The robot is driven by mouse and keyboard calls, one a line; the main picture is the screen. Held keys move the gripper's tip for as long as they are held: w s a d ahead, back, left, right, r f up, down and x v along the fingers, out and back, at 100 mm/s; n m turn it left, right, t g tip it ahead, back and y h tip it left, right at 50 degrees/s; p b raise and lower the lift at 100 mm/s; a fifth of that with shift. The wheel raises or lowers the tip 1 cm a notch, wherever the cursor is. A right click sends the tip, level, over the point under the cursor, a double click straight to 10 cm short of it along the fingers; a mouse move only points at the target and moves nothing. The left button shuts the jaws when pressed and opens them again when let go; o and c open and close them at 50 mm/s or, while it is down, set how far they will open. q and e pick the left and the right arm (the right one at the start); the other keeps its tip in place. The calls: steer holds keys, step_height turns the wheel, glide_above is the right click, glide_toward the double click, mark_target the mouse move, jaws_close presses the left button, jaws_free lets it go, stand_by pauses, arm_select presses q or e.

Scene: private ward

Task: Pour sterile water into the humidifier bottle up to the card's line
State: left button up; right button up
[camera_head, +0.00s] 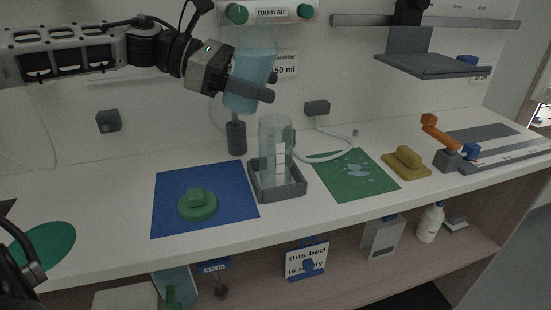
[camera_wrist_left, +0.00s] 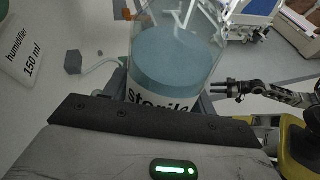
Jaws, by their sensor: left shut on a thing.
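My left gripper (camera_head: 255,89) is shut on the sterile water bottle (camera_head: 252,66), a clear bottle of blue liquid, tilted slightly. It is held in the air above and a little left of the humidifier bottle. In the left wrist view the bottle (camera_wrist_left: 175,55) shows part of a "sterile" label. The clear humidifier bottle (camera_head: 274,133) stands upright in a grey square holder (camera_head: 279,193); I see no blue liquid in it. The card (camera_head: 286,68) is partly hidden; in the left wrist view the card (camera_wrist_left: 24,52) reads "humidifier 150 ml". My right gripper (camera_wrist_left: 218,88) looks open and empty.
A green knobbed lid (camera_head: 198,206) lies on a blue mat (camera_head: 236,214). A green mat (camera_head: 375,185) has wet-looking patches. A yellow block (camera_head: 406,160) and an orange-handled device (camera_head: 440,137) stand to the right. A grey wall shelf (camera_head: 434,66) overhangs the counter.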

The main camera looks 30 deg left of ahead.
arm_select(q)
steer(key=shift+a, duration=0.15)
steer(key=shift+s+a+y, duration=0.1)
steer(key=shift+y, duration=0.2)
steer(key=shift+a+f+g, duration=0.1)
steer(key=shift+a+g, duration=0.05)
steer(key=shift+g, duration=0.15)
steer(key=shift+s+a+y+p, duration=0.1)
steer(key=shift+a+y+p, duration=0.1)
steer(key=shift+y+p, duration=0.1)
stand_by(0.4)
steer(key=shift+s+a+f+y, duration=0.1)
steer(key=shift+a+f+y, duration=0.1)
steer(key=shift+y, duration=0.2)
steer(key=shift+a+g, duration=0.15)
steer(key=shift+g, duration=0.15)
steer(key=shift+s+a+f+m+g+y+p, duration=0.15)
steer(key=shift+a+g+y+p, duration=0.15)
steer(key=shift+y, duration=0.2)
steer(key=shift+s+a+f+m+g+y+p, duration=0.1)
steer(key=shift+a+f+m+y+p, duration=0.1)
steer(key=shift+a+y, duration=0.25)
stand_by(0.6)
